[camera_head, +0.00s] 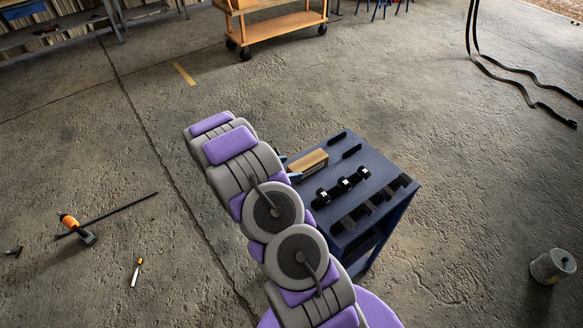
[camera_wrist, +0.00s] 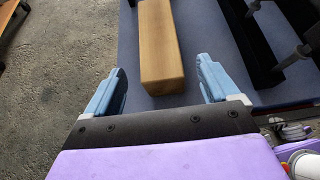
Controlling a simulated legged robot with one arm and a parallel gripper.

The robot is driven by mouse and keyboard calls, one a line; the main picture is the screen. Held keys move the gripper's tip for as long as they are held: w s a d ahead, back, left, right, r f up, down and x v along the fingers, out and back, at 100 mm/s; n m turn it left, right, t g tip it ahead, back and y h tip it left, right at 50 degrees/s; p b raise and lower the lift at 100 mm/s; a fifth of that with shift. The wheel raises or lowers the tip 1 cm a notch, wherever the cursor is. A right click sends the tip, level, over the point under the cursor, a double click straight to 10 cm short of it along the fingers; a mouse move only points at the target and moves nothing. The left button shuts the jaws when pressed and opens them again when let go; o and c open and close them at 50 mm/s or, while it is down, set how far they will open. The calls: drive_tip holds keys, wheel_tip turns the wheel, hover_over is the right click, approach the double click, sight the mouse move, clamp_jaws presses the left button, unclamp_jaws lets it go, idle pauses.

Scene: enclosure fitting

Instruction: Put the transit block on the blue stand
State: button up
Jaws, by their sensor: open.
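The blue stand (camera_head: 370,160) is a dark blue table with a flat top. A long tan wooden block (camera_head: 307,164), which I take to be the transit block, is at the left side of its top. In the wrist view the block (camera_wrist: 160,50) lies lengthwise over the blue top (camera_wrist: 220,85). My gripper (camera_wrist: 163,66) is open, with one light blue finger on each side of the block's near end. Gaps show between the fingers and the block, so neither finger appears to touch it. In the head view my arm hides most of the gripper.
Black fittings with bright rings (camera_head: 344,185) and several black blocks (camera_head: 368,207) occupy the stand's near side. Two dark bars (camera_head: 352,151) lie near its far edge. An orange cart (camera_head: 275,27) stands behind. Tools (camera_head: 137,272) and a metal can (camera_head: 552,266) are on the floor.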

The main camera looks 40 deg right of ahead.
drive_tip(key=s+p+v, duration=0.1)
drive_tip(key=v, duration=0.8)
drive_tip(key=s+a+r+m+g+y, duration=0.2)
drive_tip(key=s+a+r+m+y, duration=0.15)
drive_tip(key=s+r+m, duration=0.8)
drive_tip(key=s+a+r+m+y, duration=0.2)
drive_tip(key=s+a+r+y, duration=0.2)
drive_tip(key=s+a, duration=0.6)
drive_tip(key=s+a+r+m+t+y, duration=0.1)
drive_tip(key=s+a+r+m+y, duration=0.2)
drive_tip(key=s+a+r, duration=0.4)
drive_tip(key=s+a+y, duration=0.1)
drive_tip(key=s+a, duration=0.3)
drive_tip(key=shift+a+t+y, duration=0.25)
drive_tip(key=shift+t+y, duration=0.05)
drive_tip(key=shift+y, duration=0.05)
